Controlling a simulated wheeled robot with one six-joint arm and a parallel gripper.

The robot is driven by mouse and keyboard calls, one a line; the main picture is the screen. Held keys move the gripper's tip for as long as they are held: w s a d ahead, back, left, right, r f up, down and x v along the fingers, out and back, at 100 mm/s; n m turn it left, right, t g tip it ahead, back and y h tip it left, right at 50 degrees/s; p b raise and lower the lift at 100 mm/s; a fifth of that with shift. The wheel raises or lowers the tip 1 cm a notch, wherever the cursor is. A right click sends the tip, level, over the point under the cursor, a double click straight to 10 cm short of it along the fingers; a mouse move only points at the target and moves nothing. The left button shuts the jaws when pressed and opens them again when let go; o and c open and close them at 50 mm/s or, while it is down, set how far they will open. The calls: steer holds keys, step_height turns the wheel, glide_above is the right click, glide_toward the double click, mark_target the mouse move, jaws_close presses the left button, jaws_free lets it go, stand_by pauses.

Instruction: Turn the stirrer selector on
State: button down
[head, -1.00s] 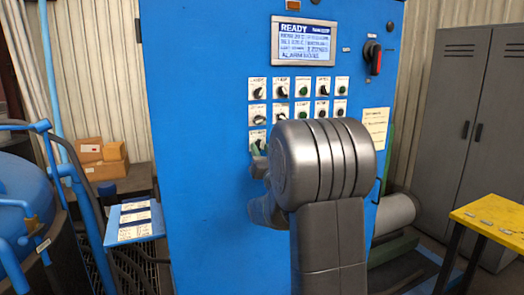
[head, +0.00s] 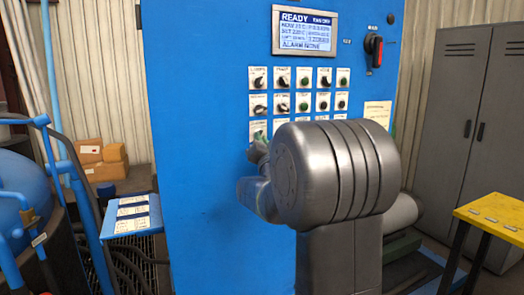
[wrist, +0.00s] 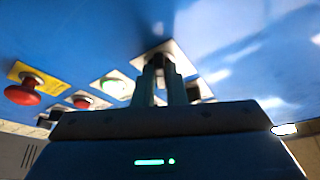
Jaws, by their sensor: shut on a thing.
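The blue control cabinet (head: 200,130) has a grid of selectors and buttons under a lit screen. The selector (head: 257,130) at the lower left of the grid is partly hidden by my gripper (head: 257,148) and its label is not legible. In the wrist view, my gripper (wrist: 165,75) is shut on a dark selector knob (wrist: 158,58) on a pale plate. My wrist hides part of the grid's lower rows in the head view. The knob's exact angle cannot be read.
In the wrist view, a red mushroom button (wrist: 25,92) on a yellow plate and a pale round button (wrist: 114,88) lie left of the gripper. A red-handled main switch (head: 375,50) is at the cabinet's upper right. A yellow table (head: 495,215) stands at right.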

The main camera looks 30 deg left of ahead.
steer(key=shift+m, duration=0.3)
steer(key=c, duration=1.5)
jaws_free()
steer(key=shift+s, duration=0.1)
steer(key=b+v, duration=0.3)
steer(key=v, duration=1)
steer(key=shift+s+d, duration=0.2)
steer(key=shift+s, duration=0.1)
steer(key=shift+w+r, duration=0.1)
